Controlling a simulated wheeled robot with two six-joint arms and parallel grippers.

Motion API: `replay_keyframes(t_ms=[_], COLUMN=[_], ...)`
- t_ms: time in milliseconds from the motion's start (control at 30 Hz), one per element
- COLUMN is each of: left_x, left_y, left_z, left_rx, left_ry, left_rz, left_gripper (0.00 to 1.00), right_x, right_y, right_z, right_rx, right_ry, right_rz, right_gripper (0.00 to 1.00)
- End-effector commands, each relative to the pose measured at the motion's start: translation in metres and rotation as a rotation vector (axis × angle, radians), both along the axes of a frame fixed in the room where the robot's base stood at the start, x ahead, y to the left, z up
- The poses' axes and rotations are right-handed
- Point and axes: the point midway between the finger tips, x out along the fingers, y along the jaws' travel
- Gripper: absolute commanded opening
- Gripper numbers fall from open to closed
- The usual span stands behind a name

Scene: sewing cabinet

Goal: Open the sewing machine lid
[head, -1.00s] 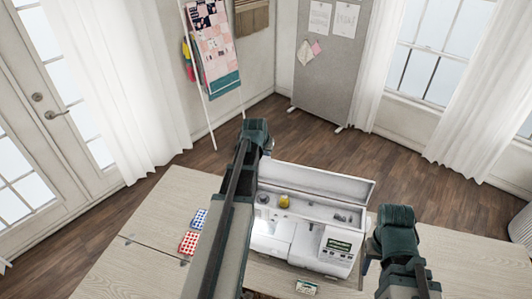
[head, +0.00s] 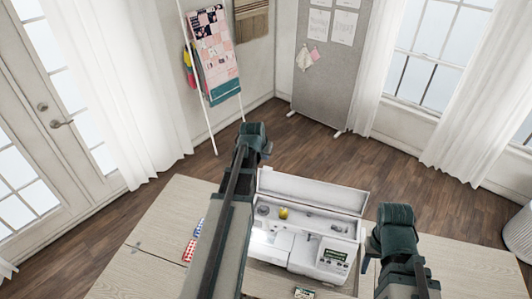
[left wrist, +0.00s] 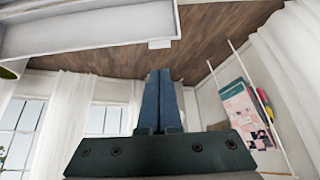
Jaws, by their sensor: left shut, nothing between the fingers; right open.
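The white sewing machine (head: 297,252) stands on the wooden table. Its lid (head: 312,190) is raised and tilted back, and the top compartment (head: 315,222) with a yellow spool (head: 283,213) lies exposed. My left arm reaches up along the machine's left side; its gripper is mostly hidden in the head view. In the left wrist view my left gripper (left wrist: 164,72) is shut and empty, apart from a pale panel (left wrist: 90,42) that looks like part of the lid. My right gripper (head: 365,263), mostly hidden behind its arm, is open beside the machine's right end.
Red and blue items (head: 190,250) lie on the table left of the machine, partly behind my left arm. A small packet (head: 304,293) lies in front of it. Bare table (head: 465,262) shows at the right. Open wooden floor lies behind the table.

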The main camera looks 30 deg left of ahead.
Motion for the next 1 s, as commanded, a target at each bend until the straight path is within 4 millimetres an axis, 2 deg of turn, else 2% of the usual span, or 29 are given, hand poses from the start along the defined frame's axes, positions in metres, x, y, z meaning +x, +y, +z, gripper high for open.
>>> replay_keyframes(t_ms=[267,367,467,567,600,667,800,900,1000], left_x=[0.000,-0.001,-0.007,-0.021,-0.029,-0.044,-0.089,-0.124,-0.156], left_y=[0.000,-0.013,-0.050,-0.107,-0.132,-0.168,-0.243,-0.284,-0.314], left_z=[-0.001,-0.011,-0.037,-0.075,-0.091,-0.114,-0.166,-0.197,-0.220], left_rx=[0.000,-0.002,-0.011,-0.019,-0.020,-0.018,0.003,0.031,0.063], left_ry=[0.000,0.013,0.054,0.125,0.160,0.212,0.340,0.424,0.493], left_rz=[-0.001,-0.017,-0.065,-0.140,-0.174,-0.223,-0.336,-0.403,-0.456], left_gripper=[0.00,0.00,0.00,0.00,0.00,0.00,0.00,0.00,0.00], right_x=[0.000,0.000,0.000,0.000,0.000,0.001,0.001,0.001,0.001], right_y=[0.000,0.000,0.000,0.000,0.000,0.000,0.000,0.000,0.000], right_z=[-0.001,-0.009,-0.031,-0.062,-0.076,-0.095,-0.140,-0.168,-0.190], right_rx=[0.000,0.000,0.000,0.000,0.000,-0.001,-0.001,-0.002,-0.002], right_ry=[0.000,0.000,-0.001,-0.001,-0.001,-0.001,-0.002,-0.002,-0.003], right_rz=[-0.001,0.000,0.002,0.006,0.007,0.010,0.016,0.019,0.023], right_gripper=[0.50,0.50,0.50,0.50,0.50,0.50,0.50,0.50,0.50])
